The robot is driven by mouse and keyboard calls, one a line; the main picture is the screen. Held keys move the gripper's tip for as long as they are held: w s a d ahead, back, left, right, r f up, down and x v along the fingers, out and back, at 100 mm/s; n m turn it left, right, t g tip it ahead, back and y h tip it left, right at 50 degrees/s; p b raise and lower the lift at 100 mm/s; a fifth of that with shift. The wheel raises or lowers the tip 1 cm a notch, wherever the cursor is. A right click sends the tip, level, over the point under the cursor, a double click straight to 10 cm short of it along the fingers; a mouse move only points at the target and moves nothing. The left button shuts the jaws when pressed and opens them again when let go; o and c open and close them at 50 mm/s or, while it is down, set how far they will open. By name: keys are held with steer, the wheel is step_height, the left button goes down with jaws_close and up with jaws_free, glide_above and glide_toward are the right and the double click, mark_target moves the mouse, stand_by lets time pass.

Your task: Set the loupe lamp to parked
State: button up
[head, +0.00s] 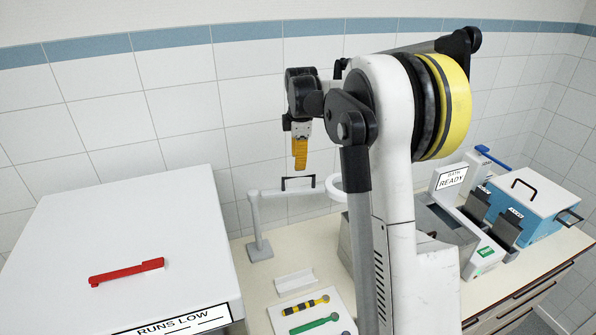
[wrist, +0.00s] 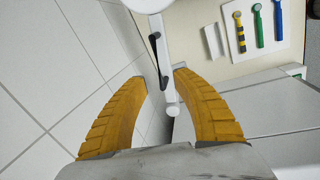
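The loupe lamp is white, with an upright post (head: 259,220) on the counter, a level arm (head: 270,192) and a black bar handle (head: 298,184) on that arm. Its round head (head: 335,186) is at the right end, partly hidden by my arm. My gripper (head: 300,166) points down just above the handle, with yellow fingers. In the wrist view my gripper (wrist: 161,75) is open, and the lamp arm with its black handle (wrist: 155,52) runs between and beyond the fingertips. No grip on the handle shows. The round head (wrist: 147,4) is cut off at the top.
A white cabinet (head: 120,225) with a red handle (head: 127,271) stands at the left. A board (head: 282,318) with dental mirrors and a white block (head: 295,282) lie in front. A bath with a READY sign (head: 451,178) and a blue box (head: 530,208) are at the right. Tiled wall behind.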

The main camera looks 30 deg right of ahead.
steer(key=r, duration=0.4)
steer(key=shift+s+a+r, duration=0.2)
steer(key=shift+s+r, duration=0.2)
